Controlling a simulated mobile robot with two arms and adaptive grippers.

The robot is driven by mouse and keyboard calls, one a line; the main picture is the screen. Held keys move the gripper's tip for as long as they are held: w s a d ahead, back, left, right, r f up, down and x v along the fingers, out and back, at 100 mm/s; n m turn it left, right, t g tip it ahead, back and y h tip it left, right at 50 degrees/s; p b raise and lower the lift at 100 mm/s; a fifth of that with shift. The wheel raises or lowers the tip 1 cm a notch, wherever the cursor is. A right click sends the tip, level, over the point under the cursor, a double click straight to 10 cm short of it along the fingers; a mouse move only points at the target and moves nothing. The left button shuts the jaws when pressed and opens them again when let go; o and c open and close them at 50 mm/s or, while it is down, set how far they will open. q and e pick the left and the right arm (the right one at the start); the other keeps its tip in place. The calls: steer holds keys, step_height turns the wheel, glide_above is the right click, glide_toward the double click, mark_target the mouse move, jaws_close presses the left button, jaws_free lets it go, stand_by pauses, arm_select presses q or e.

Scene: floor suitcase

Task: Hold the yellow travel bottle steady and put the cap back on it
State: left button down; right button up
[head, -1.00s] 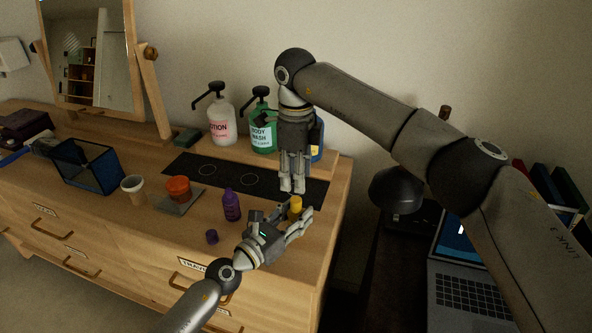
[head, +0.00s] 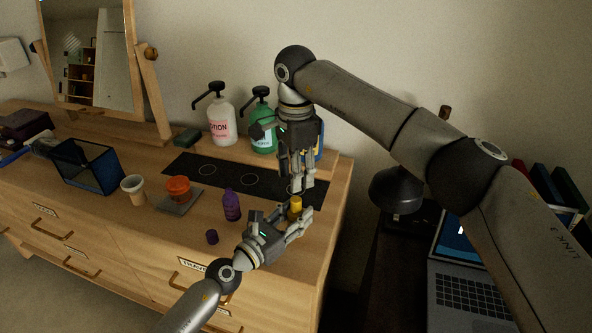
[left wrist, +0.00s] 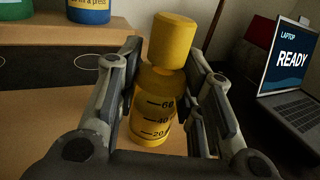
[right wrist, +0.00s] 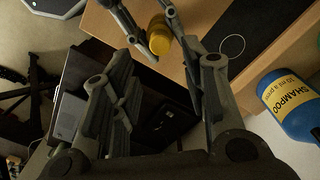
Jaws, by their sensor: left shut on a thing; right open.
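The yellow travel bottle (left wrist: 150,115) stands near the dresser's front right corner, between the fingers of my left gripper (head: 291,219), which is shut on it. A yellow cap (left wrist: 172,40) is on top of the bottle in the left wrist view, looking slightly tilted and off to the right; I cannot tell whether it is seated. The cap also shows in the head view (head: 295,202) and the right wrist view (right wrist: 159,40). My right gripper (head: 301,188) is open and empty, just above and behind the cap.
A purple bottle (head: 231,206) and its loose purple cap (head: 211,237) stand left of my left gripper. An orange jar (head: 178,188) and a cup (head: 133,188) are farther left. Pump bottles (head: 221,125) line the back shelf. The dresser edge drops off at right, near a laptop (head: 465,285).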

mark_target(296, 200)
step_height(296, 200, down, 8)
steer(key=shift+r, duration=0.1)
stand_by(0.4)
jaws_close()
steer(key=m, duration=1.3)
steer(key=shift+m, duration=0.4)
jaws_free()
